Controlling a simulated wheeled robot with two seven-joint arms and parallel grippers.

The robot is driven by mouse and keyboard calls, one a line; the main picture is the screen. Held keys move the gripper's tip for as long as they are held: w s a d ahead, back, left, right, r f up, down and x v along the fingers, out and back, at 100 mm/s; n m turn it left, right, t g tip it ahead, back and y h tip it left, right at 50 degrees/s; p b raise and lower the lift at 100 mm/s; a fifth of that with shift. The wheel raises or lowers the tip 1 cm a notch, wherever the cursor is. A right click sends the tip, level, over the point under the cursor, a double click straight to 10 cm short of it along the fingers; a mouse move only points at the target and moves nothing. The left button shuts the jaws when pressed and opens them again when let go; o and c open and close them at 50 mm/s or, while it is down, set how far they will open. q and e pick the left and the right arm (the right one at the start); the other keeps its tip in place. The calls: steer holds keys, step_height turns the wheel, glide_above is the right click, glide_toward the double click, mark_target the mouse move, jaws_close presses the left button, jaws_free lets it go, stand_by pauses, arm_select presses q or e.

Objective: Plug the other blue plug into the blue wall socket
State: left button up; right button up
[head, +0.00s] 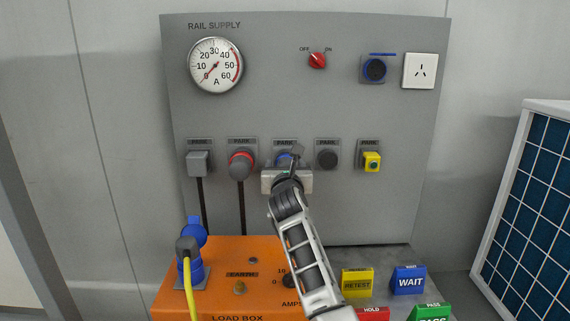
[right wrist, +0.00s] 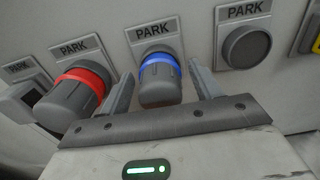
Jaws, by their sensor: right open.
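The parked blue plug is a grey plug with a blue ring (right wrist: 160,77), sitting in a PARK holder on the grey panel; in the head view (head: 284,160) it is mostly hidden by my gripper. My right gripper (head: 287,172) is open, and in the right wrist view its fingers (right wrist: 158,88) stand on either side of this plug, apart from it. The blue wall socket (head: 375,69) is at the panel's upper right, with a blue lid edge above its dark round face. Another blue plug (head: 187,246) with a yellow cable is in a blue socket on the orange box. My left gripper is not in view.
A red-ringed plug (head: 241,165) is parked close on the left, with a dark cable hanging down. An empty-looking round park holder (head: 327,158) is on the right. The orange load box (head: 225,275) and several coloured signs, including WAIT (head: 409,280), stand below.

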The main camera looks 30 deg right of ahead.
steer(key=c, duration=1.3)
steer(key=shift+p+v, duration=0.8)
steer(key=shift+v, duration=2.2)
